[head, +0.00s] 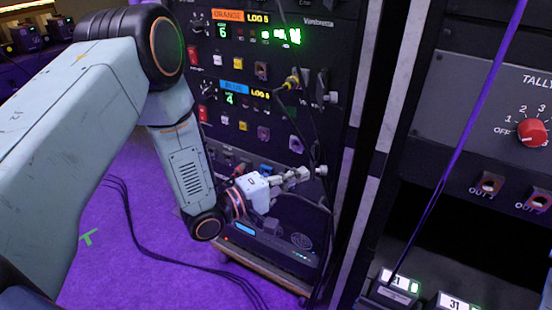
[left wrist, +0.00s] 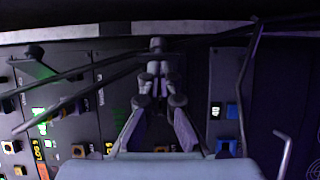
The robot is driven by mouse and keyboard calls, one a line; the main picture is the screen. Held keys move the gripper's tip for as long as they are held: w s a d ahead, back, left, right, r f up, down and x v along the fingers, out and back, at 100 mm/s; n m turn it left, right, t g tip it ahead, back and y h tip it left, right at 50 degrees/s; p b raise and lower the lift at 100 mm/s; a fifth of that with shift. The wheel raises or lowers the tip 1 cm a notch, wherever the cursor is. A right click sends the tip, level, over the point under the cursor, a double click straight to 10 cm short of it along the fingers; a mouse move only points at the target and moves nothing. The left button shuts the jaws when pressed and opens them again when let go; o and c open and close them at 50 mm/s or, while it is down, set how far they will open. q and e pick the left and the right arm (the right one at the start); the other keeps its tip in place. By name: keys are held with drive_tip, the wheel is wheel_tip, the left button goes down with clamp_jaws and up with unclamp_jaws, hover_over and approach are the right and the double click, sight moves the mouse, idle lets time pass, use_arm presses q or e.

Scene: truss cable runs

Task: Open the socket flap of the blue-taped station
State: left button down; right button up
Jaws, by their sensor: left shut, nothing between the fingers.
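The blue-taped station is a dark panel in the rack with a blue label (head: 234,88), a green 4 on its display and a yellow LOG 5 tag. A cable with a yellow plug (head: 291,83) runs at its right. Its socket flap I cannot make out for certain. My left gripper (head: 308,174) is shut and empty, below this station's sockets and in front of the lower rack panel. In the left wrist view its closed fingers (left wrist: 158,72) point at the rack, near a pale round knob. I cannot tell whether they touch anything. My right gripper is not seen.
An orange-taped station (head: 228,15) sits above the blue one. Dark cables hang in front of the rack's right side, close to my gripper. A purple cable (head: 458,150) crosses at right, before a panel with a red knob (head: 532,132). Purple floor (head: 150,245) is at lower left.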

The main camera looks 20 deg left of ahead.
use_arm(q)
drive_tip(key=shift+d, duration=0.2)
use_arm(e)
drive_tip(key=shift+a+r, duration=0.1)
use_arm(q)
drive_tip(key=shift+s+d, duration=0.1)
drive_tip(key=shift+d, duration=0.2)
drive_tip(key=shift+a, duration=0.15)
